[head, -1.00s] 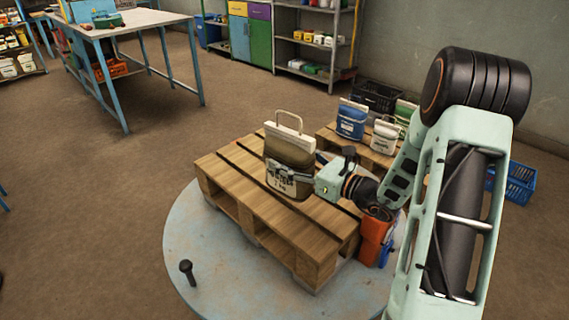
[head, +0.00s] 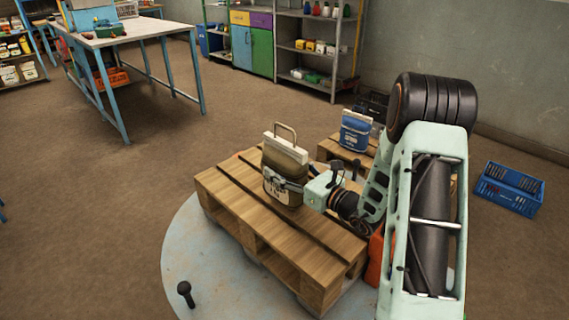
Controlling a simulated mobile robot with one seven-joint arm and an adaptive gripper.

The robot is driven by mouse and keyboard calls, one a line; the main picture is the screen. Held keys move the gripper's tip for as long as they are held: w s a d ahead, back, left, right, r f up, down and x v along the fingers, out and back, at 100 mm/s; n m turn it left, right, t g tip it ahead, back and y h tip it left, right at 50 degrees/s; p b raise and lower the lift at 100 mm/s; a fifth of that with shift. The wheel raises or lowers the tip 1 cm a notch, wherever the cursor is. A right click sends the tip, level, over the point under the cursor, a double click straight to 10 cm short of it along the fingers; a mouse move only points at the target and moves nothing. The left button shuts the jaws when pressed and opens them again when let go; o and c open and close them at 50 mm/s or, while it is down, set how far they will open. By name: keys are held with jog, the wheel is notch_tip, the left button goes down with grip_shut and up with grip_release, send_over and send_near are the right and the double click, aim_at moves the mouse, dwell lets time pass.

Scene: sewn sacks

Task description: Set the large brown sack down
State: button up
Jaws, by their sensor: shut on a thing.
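The large brown sack (head: 285,156) has a pale top band and a loop handle. It stands upright over the middle of the near wooden pallet (head: 225,200). My gripper (head: 284,184) comes from the right and is shut on the sack's lower body, with its fingers across the printed front. The sack's base looks at or very near the slats; I cannot tell whether it bears on them.
A blue sack (head: 355,133) stands on a second pallet (head: 337,150) behind, partly hidden by my arm. A blue crate (head: 508,190) lies on the floor at right. The near pallet's left and front slats are clear. A workbench (head: 140,27) and shelves (head: 318,50) stand farther back.

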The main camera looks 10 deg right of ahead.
jog(key=shift+f+b, duration=0.3)
jog(key=shift+f, duration=1.2)
jog(key=shift+f, duration=0.1)
jog(key=o, duration=2.1)
jog(key=shift+f, duration=0.15)
jog(key=shift+s+d, duration=0.1)
jog(key=shift+d, duration=0.05)
jog(key=p+v, duration=0.1)
jog(key=v, duration=1)
jog(key=shift+s+d, duration=0.15)
jog(key=shift+s, duration=0.2)
